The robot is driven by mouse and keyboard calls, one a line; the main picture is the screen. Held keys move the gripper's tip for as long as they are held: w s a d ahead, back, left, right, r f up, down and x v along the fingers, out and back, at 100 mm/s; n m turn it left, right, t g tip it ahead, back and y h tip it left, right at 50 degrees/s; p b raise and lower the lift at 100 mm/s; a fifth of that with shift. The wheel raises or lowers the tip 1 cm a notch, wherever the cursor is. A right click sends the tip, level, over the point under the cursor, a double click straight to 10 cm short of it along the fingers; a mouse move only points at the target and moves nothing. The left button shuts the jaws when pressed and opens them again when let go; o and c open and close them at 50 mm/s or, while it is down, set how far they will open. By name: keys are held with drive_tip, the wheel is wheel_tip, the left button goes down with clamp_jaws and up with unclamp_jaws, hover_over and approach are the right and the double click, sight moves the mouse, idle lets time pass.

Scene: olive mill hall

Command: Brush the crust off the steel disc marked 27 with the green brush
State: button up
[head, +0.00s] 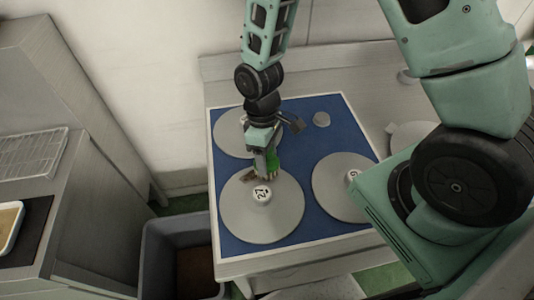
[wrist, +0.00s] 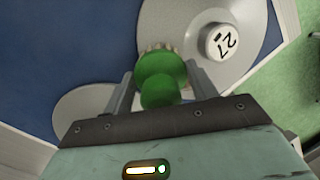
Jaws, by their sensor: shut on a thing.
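The steel disc marked 27 (head: 262,222) lies flat on the blue mat, with a white round hub bearing the number at its middle. The disc also shows in the wrist view (wrist: 258,30), with its hub (wrist: 220,41) at the upper right. My gripper (head: 265,158) is shut on the green brush (wrist: 160,75), whose pale bristles point toward the disc. The brush is at the disc's far edge, beside the hub; whether the bristles touch the disc I cannot tell. A small brown patch (head: 248,174) shows at the disc's far edge, partly hidden by the gripper.
A second disc (head: 340,196) lies to the right and another (head: 228,140) behind, on the blue mat (head: 312,222). A grey bin (head: 178,229) stands left of the table, near a counter with a wire rack (head: 30,152).

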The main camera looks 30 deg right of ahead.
drive_tip(key=shift+w+a, duration=0.15)
drive_tip(key=shift+a, duration=0.85)
drive_tip(key=shift+w+a, duration=0.15)
drive_tip(key=shift+a, duration=0.8)
drive_tip(key=shift+w+a+f, duration=0.1)
drive_tip(key=shift+w+a, duration=0.05)
drive_tip(key=shift+a, duration=0.8)
drive_tip(key=shift+w+a, duration=0.1)
drive_tip(key=shift+a, duration=0.85)
drive_tip(key=shift+p, duration=0.35)
drive_tip(key=shift+s+d, duration=0.2)
drive_tip(key=shift+d, duration=1.45)
drive_tip(key=shift+s+d+p, duration=0.15)
drive_tip(key=shift+s+d, duration=0.1)
drive_tip(key=shift+d, duration=0.9)
drive_tip(key=shift+s+d+p, duration=0.15)
drive_tip(key=shift+s+d, duration=0.05)
drive_tip(key=shift+d, duration=0.9)
